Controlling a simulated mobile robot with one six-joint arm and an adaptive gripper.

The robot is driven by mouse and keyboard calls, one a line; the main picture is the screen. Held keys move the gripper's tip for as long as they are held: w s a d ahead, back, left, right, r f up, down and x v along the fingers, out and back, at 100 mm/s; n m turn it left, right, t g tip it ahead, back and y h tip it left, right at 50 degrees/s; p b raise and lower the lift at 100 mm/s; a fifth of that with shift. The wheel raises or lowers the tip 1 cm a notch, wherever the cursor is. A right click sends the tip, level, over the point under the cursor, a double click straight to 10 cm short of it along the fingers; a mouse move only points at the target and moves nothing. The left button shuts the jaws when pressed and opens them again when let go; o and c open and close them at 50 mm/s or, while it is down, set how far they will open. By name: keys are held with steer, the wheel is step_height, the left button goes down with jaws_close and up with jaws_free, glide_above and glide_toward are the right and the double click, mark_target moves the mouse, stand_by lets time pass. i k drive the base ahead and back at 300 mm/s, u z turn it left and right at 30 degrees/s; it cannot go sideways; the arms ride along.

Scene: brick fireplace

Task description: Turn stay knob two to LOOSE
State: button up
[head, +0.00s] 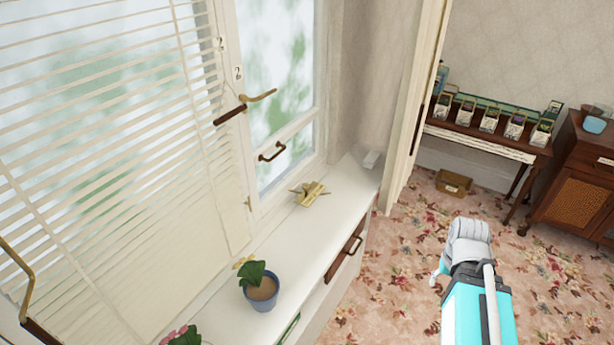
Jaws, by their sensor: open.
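A white-framed window (248,150) with tags, one reading 2 (238,73), stands left of centre. A brass fitting with short arms (311,194) lies at the white sill (335,185) below it; it may be the stay knob, but I cannot tell. No LOOSE mark is readable. A brass lever (260,96) and a dark bar (230,115) sit on the window frame, with a bronze pull handle (272,152) lower down. Part of my teal and white arm shows at the lower right, well away from the window. I cannot make out my gripper's fingers.
Lowered blinds (100,130) cover the left window. A blue pot with a plant (263,290) stands on the sill, with pink flowers (184,337) nearer. A rack of packets (490,118) and a brown cabinet (575,185) stand at right. Floral carpet (395,285) is open between.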

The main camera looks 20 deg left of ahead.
mark_target(306, 187)
steer(key=u, duration=0.45)
steer(key=i, duration=0.85)
steer(key=u, duration=0.55)
steer(key=k, duration=0.9)
steer(key=u, duration=0.15)
steer(key=i, duration=0.9)
steer(key=z, duration=0.1)
